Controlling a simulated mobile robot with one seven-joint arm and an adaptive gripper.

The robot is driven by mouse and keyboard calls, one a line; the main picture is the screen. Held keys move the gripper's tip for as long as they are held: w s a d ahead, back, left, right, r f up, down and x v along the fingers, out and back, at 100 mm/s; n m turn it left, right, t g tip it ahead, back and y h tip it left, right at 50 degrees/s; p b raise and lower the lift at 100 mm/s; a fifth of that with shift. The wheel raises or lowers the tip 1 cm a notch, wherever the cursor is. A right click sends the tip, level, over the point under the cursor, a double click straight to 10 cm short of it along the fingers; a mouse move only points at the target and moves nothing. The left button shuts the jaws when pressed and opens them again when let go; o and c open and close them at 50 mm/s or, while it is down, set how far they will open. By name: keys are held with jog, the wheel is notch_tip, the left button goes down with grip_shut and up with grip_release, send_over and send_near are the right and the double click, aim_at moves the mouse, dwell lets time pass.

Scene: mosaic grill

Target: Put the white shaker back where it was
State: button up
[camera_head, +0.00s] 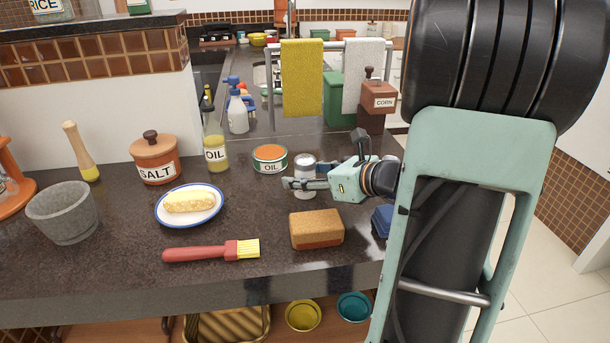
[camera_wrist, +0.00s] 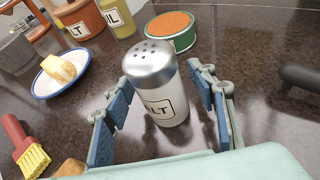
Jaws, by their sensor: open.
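The white shaker (camera_wrist: 160,105) has a silver top with holes and a label partly reading "ALT". It stands upright on the dark counter. In the head view the shaker (camera_head: 305,162) is partly hidden behind my gripper (camera_head: 290,184), with its silver top showing. In the wrist view my gripper (camera_wrist: 160,100) is open, with one blue-padded finger on each side of the shaker. A gap shows at the right finger; I cannot tell whether the left finger touches it.
A brown sponge (camera_head: 316,229) lies in front. A plate (camera_head: 160,216) with food, a red brush (camera_head: 205,253), a salt pot (camera_head: 155,163) and an oil bottle (camera_head: 215,150) are to the left.

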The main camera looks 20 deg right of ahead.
jog(key=shift+r, duration=0.25)
jog(key=p+v, duration=0.2)
jog(key=v, duration=1)
jog(key=shift+a, duration=0.1)
jog(key=shift+w, duration=0.1)
